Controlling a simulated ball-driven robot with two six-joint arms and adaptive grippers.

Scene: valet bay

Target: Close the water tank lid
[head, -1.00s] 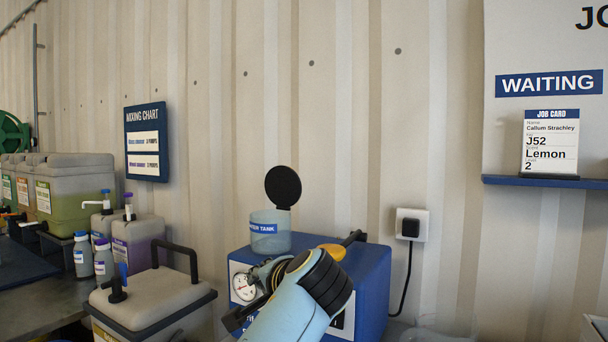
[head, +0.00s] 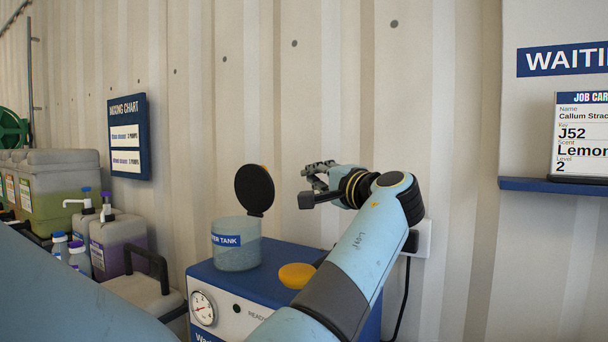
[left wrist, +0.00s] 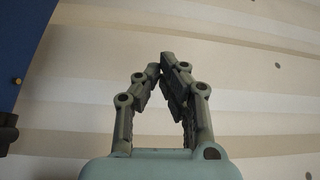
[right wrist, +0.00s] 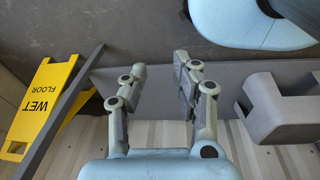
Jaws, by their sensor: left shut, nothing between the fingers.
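The water tank (head: 236,257) is a clear cylinder with a blue label, on top of the blue machine (head: 225,278) in the head view. Its round black lid (head: 254,190) stands open, upright above the tank's right rim. My left gripper (head: 308,172) is to the right of the lid in the picture, apart from it, at about the lid's height. Its fingers meet in the left wrist view (left wrist: 160,68), with nothing between them. My right gripper (right wrist: 158,65) is open and empty in the right wrist view, far from the tank.
A yellow cap (head: 296,275) sits on the machine right of the tank. A socket with a plug (head: 424,238) is on the wall behind my left arm. Bottles (head: 77,254) and canisters (head: 118,240) stand left. A wet-floor sign (right wrist: 40,105) shows in the right wrist view.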

